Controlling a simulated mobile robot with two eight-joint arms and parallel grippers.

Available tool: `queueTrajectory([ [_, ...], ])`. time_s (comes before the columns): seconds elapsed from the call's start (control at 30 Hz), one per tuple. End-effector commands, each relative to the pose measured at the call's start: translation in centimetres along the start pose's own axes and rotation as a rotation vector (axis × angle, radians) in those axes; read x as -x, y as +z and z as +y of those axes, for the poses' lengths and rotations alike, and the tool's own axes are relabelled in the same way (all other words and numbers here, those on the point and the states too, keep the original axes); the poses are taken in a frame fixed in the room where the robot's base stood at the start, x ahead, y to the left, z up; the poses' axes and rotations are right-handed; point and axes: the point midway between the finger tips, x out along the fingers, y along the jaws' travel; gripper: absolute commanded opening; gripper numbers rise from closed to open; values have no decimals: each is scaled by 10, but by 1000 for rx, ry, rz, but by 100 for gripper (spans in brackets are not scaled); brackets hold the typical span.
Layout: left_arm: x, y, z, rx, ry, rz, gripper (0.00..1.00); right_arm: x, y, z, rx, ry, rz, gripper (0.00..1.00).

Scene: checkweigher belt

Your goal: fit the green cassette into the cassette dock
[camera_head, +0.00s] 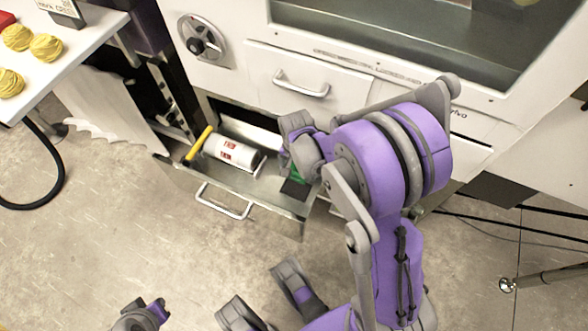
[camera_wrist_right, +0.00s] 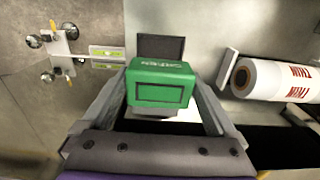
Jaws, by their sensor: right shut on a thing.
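The green cassette (camera_wrist_right: 161,82) is between the two fingers of my right gripper (camera_wrist_right: 163,100) in the right wrist view. The fingers are shut on its sides. In the head view my right gripper (camera_head: 300,150) is over the open drawer (camera_head: 255,192), and a small green part of the cassette (camera_head: 300,172) shows below it. A dark flat piece (camera_wrist_right: 161,47) lies just past the cassette in the wrist view. I cannot make out the cassette dock for certain. A part of my left arm, perhaps the left gripper (camera_head: 142,315), shows at the bottom edge.
A white roll with red print (camera_head: 235,151) lies in the drawer, left of my right gripper. A yellow-handled item (camera_head: 199,143) is at the drawer's left end. A closed drawer with a handle (camera_head: 302,84) is above. A table with yellow balls (camera_head: 46,47) stands top left.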

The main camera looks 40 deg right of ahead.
Motion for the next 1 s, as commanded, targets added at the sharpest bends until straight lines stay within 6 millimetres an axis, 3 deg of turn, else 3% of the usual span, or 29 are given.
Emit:
queueTrajectory([
  [0.7, -59, 14, 0, 0, 0, -14, 0, -76, 0, -1, 2, 1, -1, 32],
  [1.0, -67, 16, 0, 0, 0, -13, 0, -97, 0, -1, 3, 0, 0, 32],
])
